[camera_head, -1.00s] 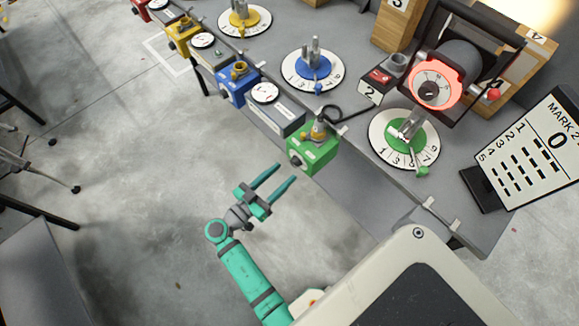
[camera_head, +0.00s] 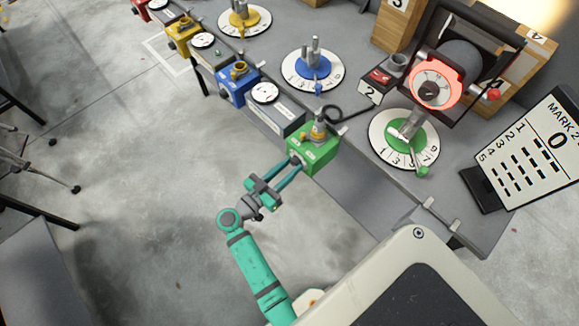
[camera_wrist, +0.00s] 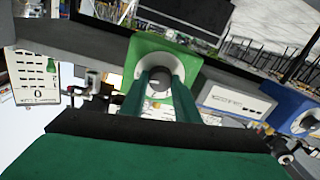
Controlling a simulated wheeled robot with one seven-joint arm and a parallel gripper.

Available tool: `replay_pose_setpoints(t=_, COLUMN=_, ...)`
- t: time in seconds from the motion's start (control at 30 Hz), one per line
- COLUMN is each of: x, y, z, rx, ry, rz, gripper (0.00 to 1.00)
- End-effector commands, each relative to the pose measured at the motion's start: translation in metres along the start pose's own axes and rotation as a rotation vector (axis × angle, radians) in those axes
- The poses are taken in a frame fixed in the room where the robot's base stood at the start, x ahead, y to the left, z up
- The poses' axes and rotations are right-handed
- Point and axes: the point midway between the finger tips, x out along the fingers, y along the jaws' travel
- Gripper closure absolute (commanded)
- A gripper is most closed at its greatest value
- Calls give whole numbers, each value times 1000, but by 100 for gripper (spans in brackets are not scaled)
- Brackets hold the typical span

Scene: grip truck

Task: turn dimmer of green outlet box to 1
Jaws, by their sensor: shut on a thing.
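The green outlet box (camera_head: 314,153) sits at the front edge of the grey bench, with a brass-coloured fitting on top. My gripper (camera_head: 294,164) reaches the front face of the box from the lower left. My gripper's fingers (camera_wrist: 160,88) are closed on the knob's two sides. The fingers hide part of the knob, and I cannot read its setting.
A blue outlet box (camera_head: 237,86) and a grey box with a gauge (camera_head: 275,112) stand along the same edge. A round numbered dial with a green centre (camera_head: 404,139) lies to the right. A black stand with a score board (camera_head: 530,152) is further right. Open floor lies in front.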

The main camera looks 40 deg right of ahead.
Motion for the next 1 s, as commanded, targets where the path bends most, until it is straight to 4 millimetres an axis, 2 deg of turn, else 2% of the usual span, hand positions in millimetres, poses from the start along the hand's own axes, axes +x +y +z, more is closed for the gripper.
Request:
replay_pose_setpoints(t=0.37, x=-1, y=0, z=0, rx=-111, ry=-5, rz=-3, gripper=94)
replay_pose_setpoints(t=1.0, x=-1, y=0, z=-1, rx=-686, ry=-33, rz=-7, gripper=94)
